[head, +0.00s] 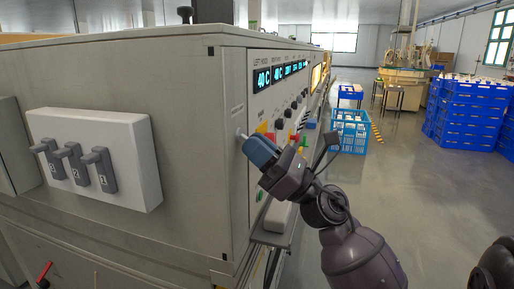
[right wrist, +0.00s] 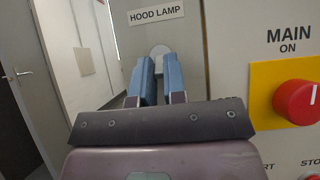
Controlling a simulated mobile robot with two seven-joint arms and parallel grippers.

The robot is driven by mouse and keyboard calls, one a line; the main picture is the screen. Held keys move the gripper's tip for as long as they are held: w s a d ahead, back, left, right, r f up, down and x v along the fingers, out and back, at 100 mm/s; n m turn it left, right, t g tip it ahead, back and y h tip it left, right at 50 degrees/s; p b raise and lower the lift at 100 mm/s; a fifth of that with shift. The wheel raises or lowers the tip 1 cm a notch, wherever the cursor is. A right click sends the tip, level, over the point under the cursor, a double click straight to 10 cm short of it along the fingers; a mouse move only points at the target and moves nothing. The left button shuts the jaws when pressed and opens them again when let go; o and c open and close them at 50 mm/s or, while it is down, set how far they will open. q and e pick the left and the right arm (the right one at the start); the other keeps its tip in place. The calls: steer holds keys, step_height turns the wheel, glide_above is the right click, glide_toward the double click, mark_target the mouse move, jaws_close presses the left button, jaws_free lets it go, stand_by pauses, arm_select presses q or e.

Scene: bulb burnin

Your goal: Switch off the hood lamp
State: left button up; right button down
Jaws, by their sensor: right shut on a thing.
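The hood lamp switch (right wrist: 160,51) shows in the right wrist view as a pale grey rounded lever below a white HOOD LAMP label (right wrist: 156,14). My right gripper (right wrist: 156,72) has its two blue fingers on either side of the switch and is shut on it. In the head view the right gripper (head: 260,149) reaches the left edge of the control panel, and a pale bit of the switch (head: 242,133) shows at its tips. The fingers hide most of the switch base, so its position is hard to tell. My left gripper is not in view.
A red MAIN knob (right wrist: 298,102) on a yellow plate sits right of the gripper. The panel carries lit displays (head: 262,77) and several knobs. A white box with several levers (head: 137,135) is on the machine's side.

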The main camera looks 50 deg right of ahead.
steer(key=c, duration=1.2)
jaws_free()
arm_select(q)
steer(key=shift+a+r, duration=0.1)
arm_select(e)
steer(key=shift+v, duration=3.7)
